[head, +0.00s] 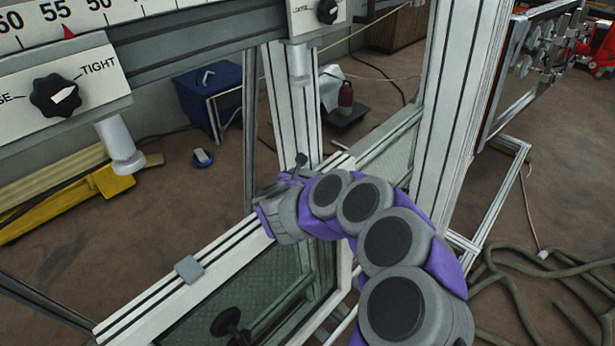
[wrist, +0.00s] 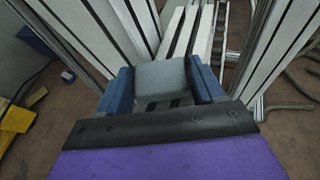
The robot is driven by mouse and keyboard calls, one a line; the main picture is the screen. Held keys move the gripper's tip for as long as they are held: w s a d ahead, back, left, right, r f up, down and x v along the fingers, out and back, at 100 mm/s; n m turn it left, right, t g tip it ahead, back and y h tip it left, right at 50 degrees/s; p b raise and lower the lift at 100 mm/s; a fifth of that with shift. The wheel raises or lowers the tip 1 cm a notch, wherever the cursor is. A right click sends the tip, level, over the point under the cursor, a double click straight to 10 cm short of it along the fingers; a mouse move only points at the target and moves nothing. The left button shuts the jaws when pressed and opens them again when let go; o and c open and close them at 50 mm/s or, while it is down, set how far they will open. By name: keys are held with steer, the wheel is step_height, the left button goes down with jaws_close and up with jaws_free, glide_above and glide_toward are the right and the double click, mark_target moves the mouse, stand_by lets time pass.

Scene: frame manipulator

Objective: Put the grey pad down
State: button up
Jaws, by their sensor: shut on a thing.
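A grey pad (wrist: 162,79) sits between the two blue fingers of my gripper (wrist: 160,72) in the wrist view. The gripper is shut on it, with a finger against each side. The pad is over a pale slotted rail (wrist: 178,42), but I cannot tell whether it touches the rail. In the head view my purple and grey arm hides the fingers and the held pad. Another small grey pad (head: 188,268) lies on the pale horizontal frame rail (head: 150,304), left of my arm's end.
Upright frame posts (head: 293,105) (head: 452,110) stand behind and to the right of my arm. A panel with a dial (head: 55,95) is at upper left. A black knob (head: 228,322) is below the rail. Hoses (head: 520,280) lie on the floor at right.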

steer(key=shift+a+f, duration=0.15)
steer(key=shift+a, duration=0.15)
steer(key=shift+d+f+b, duration=0.15)
steer(key=shift+d+b, duration=0.5)
steer(key=shift+d, duration=0.4)
steer(key=o, duration=1)
steer(key=shift+a+f, duration=0.1)
steer(key=shift+a, duration=0.75)
steer(key=shift+o, duration=0.2)
steer(key=shift+d, duration=0.55)
steer(key=shift+a, duration=0.15)
steer(key=shift+a+r+p, duration=0.1)
steer(key=shift+r+p, duration=0.3)
steer(key=shift+p, duration=0.15)
steer(key=shift+s+a+r+p, duration=0.15)
steer(key=shift+s+r+p, duration=0.05)
steer(key=shift+p, duration=0.1)
steer(key=v, duration=1.1)
steer(key=shift+s+p, duration=0.2)
steer(key=shift+p, duration=0.2)
